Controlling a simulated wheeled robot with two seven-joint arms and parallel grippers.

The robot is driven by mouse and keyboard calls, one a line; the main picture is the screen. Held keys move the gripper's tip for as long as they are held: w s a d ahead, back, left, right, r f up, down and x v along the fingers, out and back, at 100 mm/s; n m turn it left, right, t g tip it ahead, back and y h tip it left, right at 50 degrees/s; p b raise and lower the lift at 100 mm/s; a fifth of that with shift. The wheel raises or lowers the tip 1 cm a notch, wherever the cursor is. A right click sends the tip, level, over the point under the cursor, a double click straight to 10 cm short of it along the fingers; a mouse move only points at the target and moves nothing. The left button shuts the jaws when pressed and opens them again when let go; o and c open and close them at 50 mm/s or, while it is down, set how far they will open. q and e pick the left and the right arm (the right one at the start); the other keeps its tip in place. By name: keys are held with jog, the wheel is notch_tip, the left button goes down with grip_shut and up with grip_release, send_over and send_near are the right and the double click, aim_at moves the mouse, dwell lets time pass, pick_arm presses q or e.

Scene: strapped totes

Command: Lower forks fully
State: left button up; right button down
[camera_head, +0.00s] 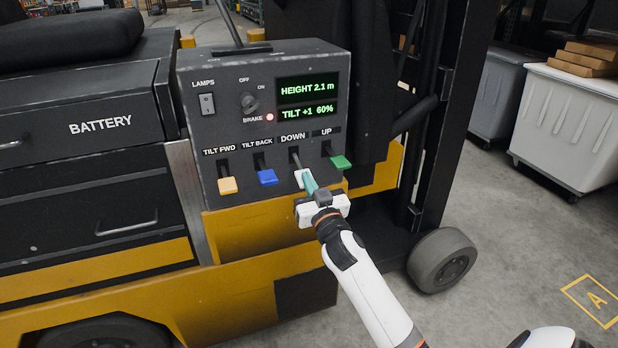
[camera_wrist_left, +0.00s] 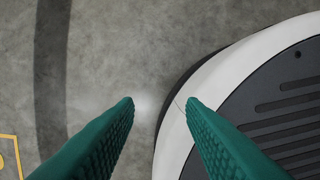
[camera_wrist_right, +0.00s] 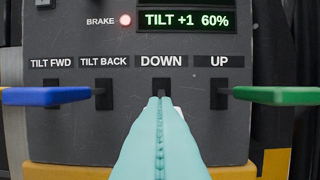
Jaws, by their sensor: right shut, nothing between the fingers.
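The control panel (camera_head: 230,130) carries a row of levers marked TILT FWD, TILT BACK, DOWN and UP. The DOWN lever's white knob (camera_head: 298,178) is partly behind my right gripper (camera_head: 308,184). In the right wrist view the right gripper (camera_wrist_right: 160,102) is shut and empty, its tips in front of the DOWN slot; whether they touch the lever I cannot tell. The display (camera_head: 307,90) reads HEIGHT 2.1 m and TILT +1 60%. The forks are not in view. My left gripper (camera_wrist_left: 160,103) is open and empty above the floor.
The yellow TILT FWD knob (camera_head: 228,185) and blue TILT BACK knob (camera_head: 267,177) are left of DOWN; the green UP knob (camera_head: 340,162) is close on the right. The brake lamp (camera_head: 270,117) glows red. A white bin (camera_head: 560,120) stands at right on open floor.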

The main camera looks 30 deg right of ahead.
pick_arm(q)
jog(key=w+r+b, duration=0.3)
jog(key=w+r, duration=0.2)
jog(key=w, duration=0.1)
jog(key=shift+d+r, duration=0.15)
jog(key=shift+d, duration=0.3)
jog(key=shift+t, duration=0.3)
dwell(6.7)
